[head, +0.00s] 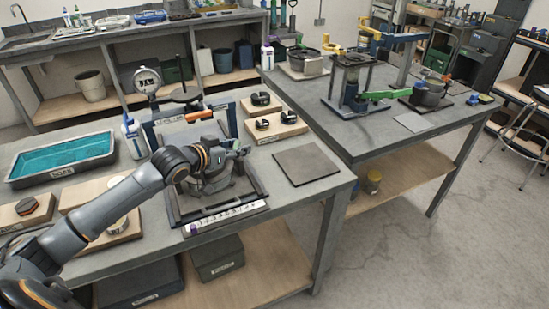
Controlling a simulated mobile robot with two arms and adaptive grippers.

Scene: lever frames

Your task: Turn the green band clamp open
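My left gripper (241,151) is above a dark metal frame (255,178) on the near table. My arm and gripper cover much of the fixture in that frame. Small green parts (221,147) show beside the gripper; I cannot tell whether they belong to a clamp or whether the fingers touch them. The fingers are too small to read as open or shut. A larger green lever (377,95) sticks out sideways by an upright frame (352,78) on the right table, well away from my gripper. I cannot tell which green part is the band clamp's. My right gripper is not in view.
An orange-handled lever (199,116) and a dial gauge (146,82) stand behind my gripper. Wooden blocks with black rings (276,126) lie to its right, a teal-filled tray (62,160) to its left. A dark flat plate (307,165) lies near the table's right edge.

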